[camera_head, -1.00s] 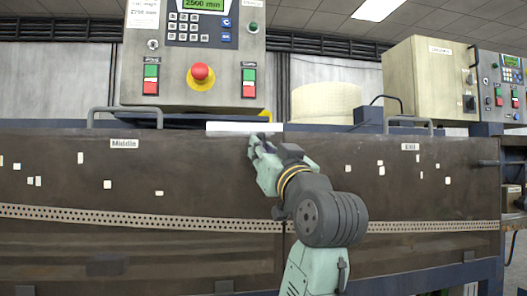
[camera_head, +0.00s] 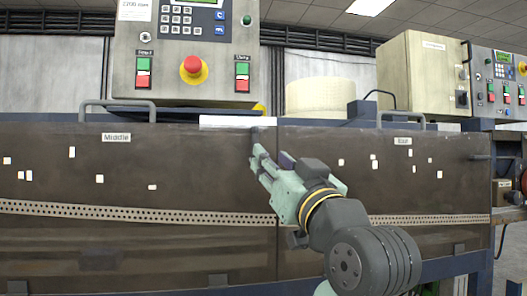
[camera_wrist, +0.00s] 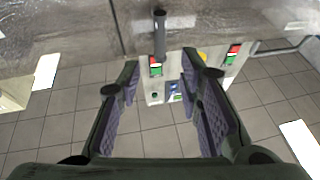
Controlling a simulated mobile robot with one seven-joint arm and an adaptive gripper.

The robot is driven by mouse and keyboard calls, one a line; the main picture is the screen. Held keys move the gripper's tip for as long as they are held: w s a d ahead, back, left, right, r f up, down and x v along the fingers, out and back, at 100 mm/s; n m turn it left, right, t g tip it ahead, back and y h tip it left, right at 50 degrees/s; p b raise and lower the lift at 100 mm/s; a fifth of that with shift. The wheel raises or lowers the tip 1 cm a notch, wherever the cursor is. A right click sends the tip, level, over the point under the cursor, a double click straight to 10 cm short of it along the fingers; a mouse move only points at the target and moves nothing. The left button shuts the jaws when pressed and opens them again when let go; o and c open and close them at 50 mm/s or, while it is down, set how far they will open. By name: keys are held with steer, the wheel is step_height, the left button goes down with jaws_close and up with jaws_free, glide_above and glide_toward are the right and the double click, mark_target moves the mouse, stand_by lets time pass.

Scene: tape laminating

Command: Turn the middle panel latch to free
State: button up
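The middle panel (camera_head: 180,165) is the brown panel labelled "Middle" at the left of the head view. A small dark latch (camera_head: 255,134) shows at its upper right edge, just above my gripper. In the wrist view the latch (camera_wrist: 160,35) is a dark rod with a rounded end, beyond the fingertips and roughly centred between them. My gripper (camera_head: 257,158) is in front of the panel's upper right part; in the wrist view my gripper (camera_wrist: 160,78) is open with nothing between its padded fingers. I cannot tell whether a finger touches the panel.
The end panel (camera_head: 400,190) adjoins on the right. A control box (camera_head: 190,50) with a red emergency button (camera_head: 193,69) stands above the middle panel. A bar handle (camera_head: 117,102) is on the middle panel's top, another handle (camera_head: 400,115) on the end panel's.

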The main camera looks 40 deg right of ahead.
steer(key=shift+v, duration=1.6)
